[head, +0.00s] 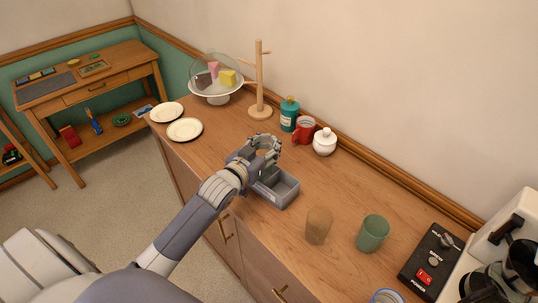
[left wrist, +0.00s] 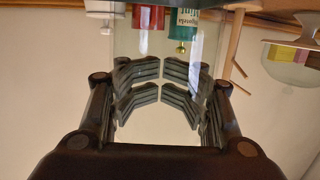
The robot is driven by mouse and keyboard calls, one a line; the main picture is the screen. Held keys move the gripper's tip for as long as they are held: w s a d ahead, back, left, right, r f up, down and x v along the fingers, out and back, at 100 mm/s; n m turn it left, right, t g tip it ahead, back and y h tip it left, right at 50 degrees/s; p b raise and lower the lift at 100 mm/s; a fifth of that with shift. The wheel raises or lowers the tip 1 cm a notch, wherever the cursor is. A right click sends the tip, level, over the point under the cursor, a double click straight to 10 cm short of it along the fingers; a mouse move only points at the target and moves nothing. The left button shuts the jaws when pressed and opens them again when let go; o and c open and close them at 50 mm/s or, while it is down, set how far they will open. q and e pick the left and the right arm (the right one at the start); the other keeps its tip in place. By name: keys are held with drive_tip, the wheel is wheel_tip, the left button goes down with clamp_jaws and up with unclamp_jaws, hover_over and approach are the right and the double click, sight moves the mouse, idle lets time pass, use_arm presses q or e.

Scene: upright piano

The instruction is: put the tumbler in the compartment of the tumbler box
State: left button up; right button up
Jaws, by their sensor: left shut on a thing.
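The tumbler box (head: 284,193) is a grey open box on the wooden sideboard, partly hidden by my left gripper and arm. My left gripper (head: 265,150) is over the far left part of the box. In the left wrist view its fingers (left wrist: 160,92) are closed around a clear, see-through tumbler (left wrist: 160,125). This tumbler is hard to make out in the head view, and I cannot tell whether its base is inside a compartment. My right gripper is not in view.
A brown tumbler (head: 318,226) and a green tumbler (head: 372,234) stand right of the box. A red mug (head: 304,130), teal bottle (head: 289,114), white sugar pot (head: 325,142) and wooden stand (head: 260,85) are behind it. Two plates (head: 185,130) lie at left.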

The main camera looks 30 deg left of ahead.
use_arm(q)
wheel_tip(320, 180, down, 4)
drive_tip(key=shift+r, duration=0.1)
drive_tip(key=shift+w, duration=0.1)
drive_tip(key=shift+f, duration=0.2)
drive_tip(key=o, duration=0.9)
drive_tip(key=shift+f, duration=0.1)
drive_tip(key=shift+c, duration=0.2)
drive_tip(key=o, duration=0.6)
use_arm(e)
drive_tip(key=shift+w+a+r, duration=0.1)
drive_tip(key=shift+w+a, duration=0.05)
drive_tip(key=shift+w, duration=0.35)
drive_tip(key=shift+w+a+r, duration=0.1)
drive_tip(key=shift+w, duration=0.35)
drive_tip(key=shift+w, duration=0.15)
